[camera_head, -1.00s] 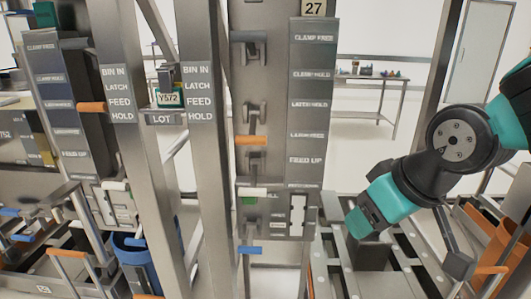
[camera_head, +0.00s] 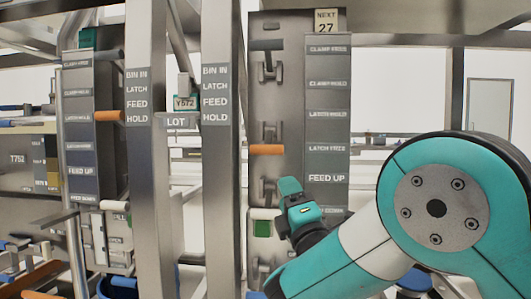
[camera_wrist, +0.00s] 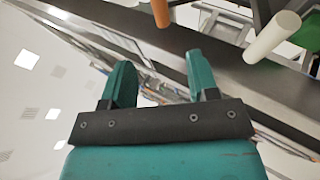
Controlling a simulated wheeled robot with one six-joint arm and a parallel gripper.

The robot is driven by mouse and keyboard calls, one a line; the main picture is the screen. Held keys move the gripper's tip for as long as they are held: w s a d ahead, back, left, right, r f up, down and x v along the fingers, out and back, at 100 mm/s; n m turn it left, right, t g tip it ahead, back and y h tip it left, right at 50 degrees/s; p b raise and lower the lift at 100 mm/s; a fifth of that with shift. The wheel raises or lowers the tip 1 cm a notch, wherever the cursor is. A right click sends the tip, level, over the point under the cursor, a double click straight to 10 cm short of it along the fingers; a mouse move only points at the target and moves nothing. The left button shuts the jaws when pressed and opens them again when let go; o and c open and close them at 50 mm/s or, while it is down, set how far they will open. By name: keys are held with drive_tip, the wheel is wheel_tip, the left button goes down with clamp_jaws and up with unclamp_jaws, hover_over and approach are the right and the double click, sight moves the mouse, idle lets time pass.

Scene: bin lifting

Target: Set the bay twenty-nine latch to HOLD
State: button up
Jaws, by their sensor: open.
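A grey panel (camera_head: 285,100) carries a plate (camera_head: 326,20) reading "NEXT 27". I cannot read a 29 anywhere. Its orange handle (camera_head: 266,149) points left, level with the "LATCH FREE" label (camera_head: 327,149). The "LATCH HOLD" label (camera_head: 327,114) is above. My gripper (camera_head: 296,200) is in front of this panel's lower part, right of and below the orange handle. In the wrist view, the open, empty jaws (camera_wrist: 160,66) lie below an orange handle (camera_wrist: 160,12), apart from it, with a white handle (camera_wrist: 272,37) to the right.
A black handle (camera_head: 268,45) is above and a white-tipped handle (camera_head: 264,213) below on the same panel. Two metal posts (camera_head: 222,160) stand left of it. Another panel (camera_head: 78,130) farther left has its own orange handle (camera_head: 109,115). A tag (camera_head: 185,103) hangs between the posts.

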drive_tip(key=p, duration=1.1)
approach(269, 151)
drive_tip(key=w+r, duration=0.1)
drive_tip(key=p+x, duration=0.2)
drive_tip(key=p, duration=0.1)
drive_tip(key=p+x, duration=0.5)
drive_tip(key=x, duration=0.1)
drive_tip(key=shift+a+f+p, duration=0.2)
drive_tip(key=shift+a+p, duration=0.1)
drive_tip(key=shift+p, duration=0.1)
drive_tip(key=shift+w+a+r+p, duration=0.15)
drive_tip(key=shift+w+a+p, duration=0.15)
drive_tip(key=shift+w, duration=0.2)
drive_tip(key=shift+w+a+r+p, duration=0.15)
drive_tip(key=shift+w+a+p, duration=0.05)
drive_tip(key=shift+w+p, duration=0.25)
drive_tip(key=shift+c, duration=0.2)
clamp_jaws()
